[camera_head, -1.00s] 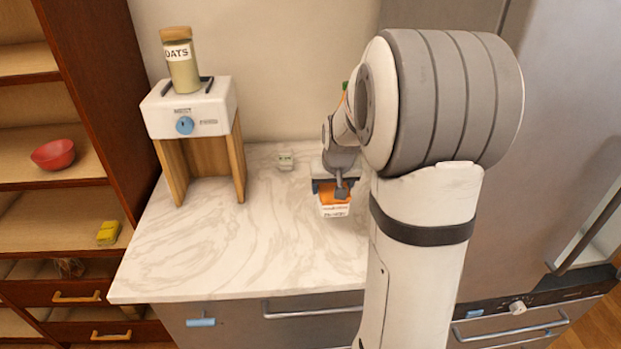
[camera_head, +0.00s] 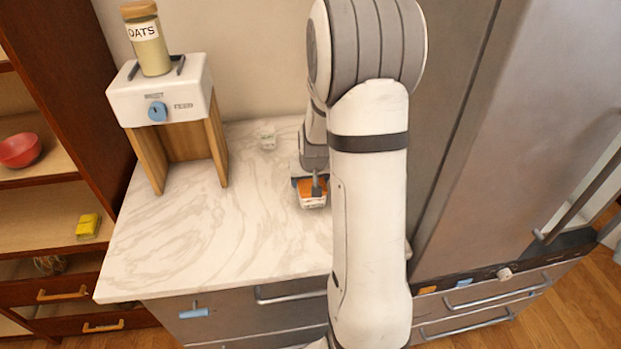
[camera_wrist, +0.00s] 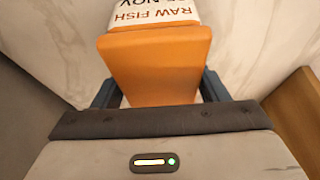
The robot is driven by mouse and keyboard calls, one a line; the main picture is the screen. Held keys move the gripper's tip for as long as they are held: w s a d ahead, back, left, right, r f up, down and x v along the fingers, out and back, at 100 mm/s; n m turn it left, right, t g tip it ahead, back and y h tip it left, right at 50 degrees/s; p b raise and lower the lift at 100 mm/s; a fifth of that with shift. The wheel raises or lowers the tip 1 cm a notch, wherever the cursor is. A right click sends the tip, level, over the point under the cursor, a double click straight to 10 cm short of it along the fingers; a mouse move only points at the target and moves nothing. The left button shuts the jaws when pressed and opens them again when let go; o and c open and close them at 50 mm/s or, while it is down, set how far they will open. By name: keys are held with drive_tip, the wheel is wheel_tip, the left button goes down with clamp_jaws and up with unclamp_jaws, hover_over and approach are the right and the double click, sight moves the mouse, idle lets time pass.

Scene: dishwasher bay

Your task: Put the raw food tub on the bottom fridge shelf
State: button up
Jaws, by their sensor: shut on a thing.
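The raw food tub (camera_head: 313,201) has an orange lid and a white label; in the wrist view the tub (camera_wrist: 155,62) reads "RAW FISH". My gripper (camera_head: 312,185) is shut on it, with a dark finger at each side of the orange part in the wrist view (camera_wrist: 160,92). The tub is over the marble counter; I cannot tell whether it touches it. The tall grey fridge (camera_head: 530,130) stands at the right. My arm covers part of the counter's right side. The bottom fridge shelf is not in view.
An oats jar (camera_head: 148,40) stands on a white dispenser (camera_head: 165,95) on wooden legs. Wooden shelves at left hold a red bowl (camera_head: 20,150) and a yellow item (camera_head: 88,226). The counter's front left (camera_head: 190,240) is clear.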

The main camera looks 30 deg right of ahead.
drive_tip(key=shift+f, duration=0.25)
drive_tip(key=shift+f, duration=0.2)
drive_tip(key=o, duration=1.3)
drive_tip(key=shift+r, duration=0.1)
drive_tip(key=shift+c, duration=0.2)
